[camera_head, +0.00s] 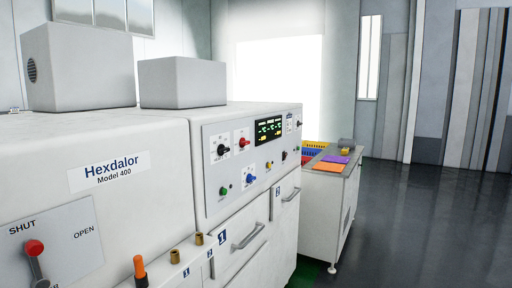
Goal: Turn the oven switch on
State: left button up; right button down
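A white machine labelled "Hexdalor Model 400" (110,172) fills the left and middle of the head view. Its grey control panel (215,180) carries several knobs: a black knob (222,150), a red knob (243,143), a green knob (223,191) and a blue knob (251,178). A dark display (268,130) with green and yellow lights sits at the panel's top. A red-tipped lever (34,248) stands on a plate marked SHUT and OPEN. I cannot tell which control is the oven switch. Neither of my grippers is in view.
A white side table (330,205) with coloured items stands beyond the machine. Drawer handles (249,236) stick out below the panel. An orange-topped peg (140,270) and brass fittings (199,239) stand on the front ledge. The dark floor (420,220) at right is clear.

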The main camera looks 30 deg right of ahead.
aim_at(242, 142)
jog(key=l, duration=1.05)
jog(key=i+l, duration=0.15)
jog(key=l, duration=1.95)
jog(key=i, duration=0.05)
